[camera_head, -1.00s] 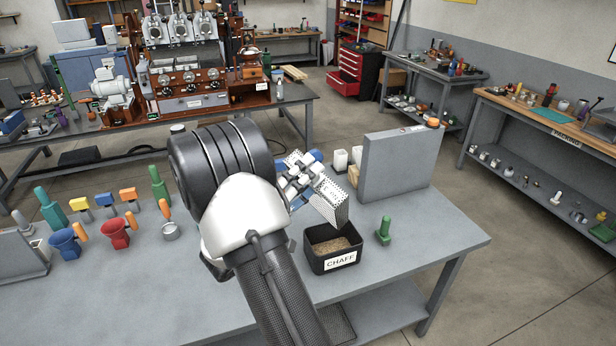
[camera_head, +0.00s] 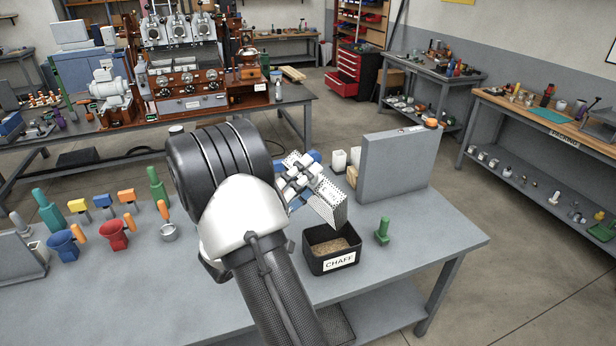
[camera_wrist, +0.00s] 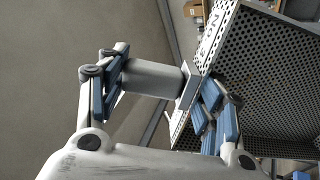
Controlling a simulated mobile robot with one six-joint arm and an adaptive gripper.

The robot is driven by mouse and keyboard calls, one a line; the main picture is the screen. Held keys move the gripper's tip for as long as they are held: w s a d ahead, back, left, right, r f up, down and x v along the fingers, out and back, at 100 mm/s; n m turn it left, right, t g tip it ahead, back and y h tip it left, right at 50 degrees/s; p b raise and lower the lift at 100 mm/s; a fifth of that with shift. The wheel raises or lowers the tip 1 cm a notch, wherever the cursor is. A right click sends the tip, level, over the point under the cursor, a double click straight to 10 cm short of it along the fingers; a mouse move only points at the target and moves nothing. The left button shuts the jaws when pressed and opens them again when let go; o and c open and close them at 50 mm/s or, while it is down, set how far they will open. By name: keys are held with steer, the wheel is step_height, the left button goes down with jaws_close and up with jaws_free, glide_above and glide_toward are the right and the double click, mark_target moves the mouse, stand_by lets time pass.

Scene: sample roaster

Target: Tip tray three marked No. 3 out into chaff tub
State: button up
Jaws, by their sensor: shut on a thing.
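My gripper (camera_head: 298,178) is shut on the grey handle of a perforated metal tray (camera_head: 328,205). The tray is tilted steeply, with its lower end above the chaff tub (camera_head: 332,264). The tub is black, labelled CHAFF, and holds brown material. In the wrist view, the gripper (camera_wrist: 160,92) has its blue-padded fingers on either side of the handle. The tray (camera_wrist: 275,75) shows bare holed walls there, and I see nothing lying in the visible part.
A green knobbed piece (camera_head: 382,232) stands just right of the tub. A grey upright panel (camera_head: 395,165) stands behind. Blue and red funnels (camera_head: 113,236) and several handled tools are on the left of the bench (camera_head: 150,290). The bench's front middle is clear.

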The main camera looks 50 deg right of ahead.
steer(key=shift+r, duration=0.15)
steer(key=shift+r+p, duration=0.7)
steer(key=shift+r, duration=0.75)
steer(key=shift+w+f, duration=0.1)
